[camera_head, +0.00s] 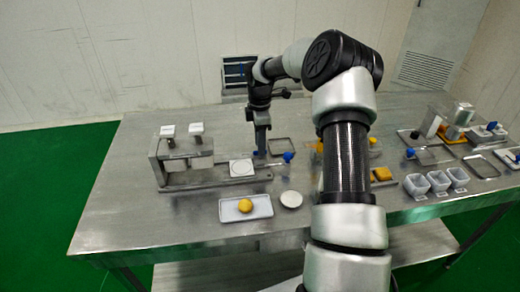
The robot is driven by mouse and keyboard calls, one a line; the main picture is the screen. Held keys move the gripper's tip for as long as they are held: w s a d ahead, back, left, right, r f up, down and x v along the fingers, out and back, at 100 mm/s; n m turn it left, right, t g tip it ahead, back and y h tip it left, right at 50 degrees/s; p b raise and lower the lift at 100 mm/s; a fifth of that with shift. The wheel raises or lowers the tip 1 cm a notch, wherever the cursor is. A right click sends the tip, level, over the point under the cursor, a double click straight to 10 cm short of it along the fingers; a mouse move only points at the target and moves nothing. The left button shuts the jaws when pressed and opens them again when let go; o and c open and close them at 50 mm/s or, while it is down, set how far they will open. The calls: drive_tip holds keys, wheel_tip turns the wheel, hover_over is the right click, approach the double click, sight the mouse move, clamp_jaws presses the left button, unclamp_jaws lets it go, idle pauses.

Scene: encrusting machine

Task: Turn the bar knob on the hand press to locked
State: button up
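A grey metal press-like device (188,160) stands on the left half of the steel table. Two pale block-shaped tops on short stems rise from it, a left one (168,131) and a right one (196,128). I cannot tell which part is the bar knob or whether it is locked. Its base plate runs right, past a white round-marked plate (241,168), towards a blue ball (288,156). My gripper (261,152) points down at the right end of this base, right of the white plate. Its fingers are too small to tell open from shut, and I see nothing held.
In front lie a white tray (228,212) with a yellow ball (245,205) and a pale round disc (291,199). White cups (437,181), an orange block (381,174) and another metal device (458,120) stand right. My arm hides the table's middle. The left front corner is clear.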

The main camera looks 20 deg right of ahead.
drive_tip(key=shift+f, duration=1.1)
clamp_jaws()
